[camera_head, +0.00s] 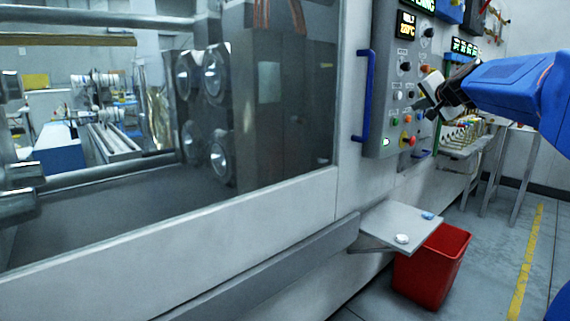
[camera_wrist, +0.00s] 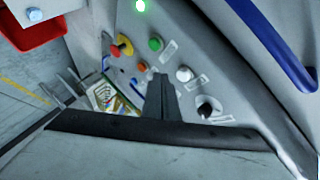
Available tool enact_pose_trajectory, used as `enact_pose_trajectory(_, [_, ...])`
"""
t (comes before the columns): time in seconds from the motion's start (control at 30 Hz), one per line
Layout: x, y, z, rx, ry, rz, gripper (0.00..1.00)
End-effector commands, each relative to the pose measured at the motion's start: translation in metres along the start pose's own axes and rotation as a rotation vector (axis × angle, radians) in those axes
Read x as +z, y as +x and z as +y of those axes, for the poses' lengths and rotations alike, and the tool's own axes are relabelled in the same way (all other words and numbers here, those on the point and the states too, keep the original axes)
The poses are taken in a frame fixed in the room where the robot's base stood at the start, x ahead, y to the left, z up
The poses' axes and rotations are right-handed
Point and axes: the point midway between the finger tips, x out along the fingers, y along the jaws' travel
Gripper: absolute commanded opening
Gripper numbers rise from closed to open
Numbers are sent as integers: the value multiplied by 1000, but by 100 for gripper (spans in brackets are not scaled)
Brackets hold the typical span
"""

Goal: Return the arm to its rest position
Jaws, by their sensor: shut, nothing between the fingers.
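My blue arm (camera_head: 500,82) reaches in from the right in the head view. My gripper (camera_head: 421,111) is in front of the control panel (camera_head: 384,80), near its lower right buttons. In the wrist view my gripper's fingers (camera_wrist: 160,92) are together with nothing between them. Beyond them are a green button (camera_wrist: 155,44), a red knob on yellow (camera_wrist: 121,45), an orange button (camera_wrist: 141,67), a white knob (camera_wrist: 184,74) and a black knob (camera_wrist: 207,107). A lit button (camera_wrist: 140,5) glows green at the top. Whether the fingertips touch the panel cannot be told.
A blue door handle (camera_head: 366,98) stands out left of the panel. Below, a small shelf (camera_head: 385,222) holds a white round piece (camera_head: 402,239) and a blue piece (camera_head: 428,216). A red bin (camera_head: 432,266) stands under it. Floor by the yellow line (camera_head: 526,262) is clear.

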Motion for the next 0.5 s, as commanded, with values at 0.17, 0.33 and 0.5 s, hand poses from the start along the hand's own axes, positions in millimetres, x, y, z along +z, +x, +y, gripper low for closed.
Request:
enact_pose_trajectory(0.17, [92, -52, 17, 48, -146, -145, 0])
enact_pose_trajectory(0.33, [174, -105, 50, 101, -290, -284, 0])
enact_pose_trajectory(0.5, [248, -162, 97, 157, -435, -419, 0])
